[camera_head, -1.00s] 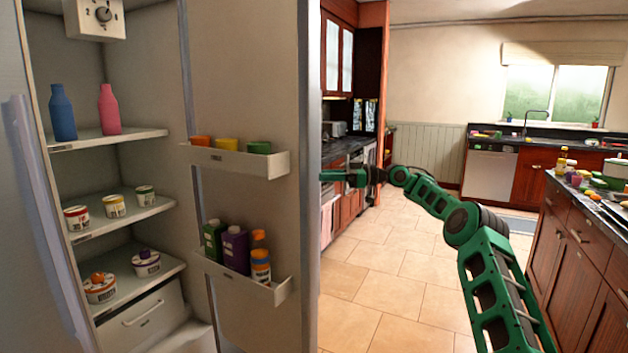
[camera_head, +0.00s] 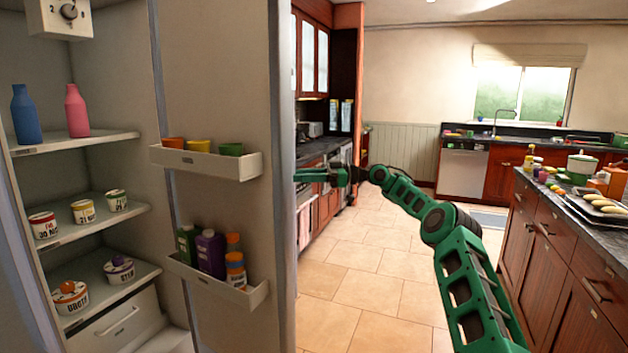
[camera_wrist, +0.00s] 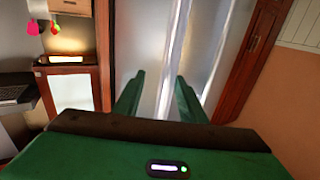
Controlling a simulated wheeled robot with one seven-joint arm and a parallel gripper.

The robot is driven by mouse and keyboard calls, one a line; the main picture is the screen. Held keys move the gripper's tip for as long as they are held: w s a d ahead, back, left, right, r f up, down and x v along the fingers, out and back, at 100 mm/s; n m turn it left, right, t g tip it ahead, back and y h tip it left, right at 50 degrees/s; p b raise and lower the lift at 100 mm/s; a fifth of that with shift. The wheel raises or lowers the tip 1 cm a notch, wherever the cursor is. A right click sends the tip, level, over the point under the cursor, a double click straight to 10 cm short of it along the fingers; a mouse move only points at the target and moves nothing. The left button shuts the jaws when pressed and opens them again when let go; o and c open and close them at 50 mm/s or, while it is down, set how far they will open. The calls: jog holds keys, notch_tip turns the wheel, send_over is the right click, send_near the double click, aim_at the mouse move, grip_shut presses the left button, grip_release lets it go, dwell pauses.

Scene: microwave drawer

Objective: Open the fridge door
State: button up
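The fridge door (camera_head: 215,85) stands wide open at the left of the head view, its inner side with two door bins facing me. The fridge interior (camera_head: 110,85) shows shelves with bottles and tubs. My green gripper (camera_head: 303,176) is at the door's outer edge, on its right side; part of it may be hidden behind the door. In the wrist view my gripper's two fingers (camera_wrist: 159,88) are spread apart, with a pale vertical bar and grey surface beyond them. I cannot tell whether the bar lies between the fingertips or past them.
A counter with wooden cabinets (camera_head: 560,235) and food on top stands at the right. Wooden cabinets and an oven line the wall behind the door. The tiled floor (camera_head: 370,290) between them is clear. A sink counter (camera_head: 500,150) is at the back.

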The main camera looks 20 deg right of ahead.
jog(key=v, duration=0.9)
jog(key=shift+w, duration=0.2)
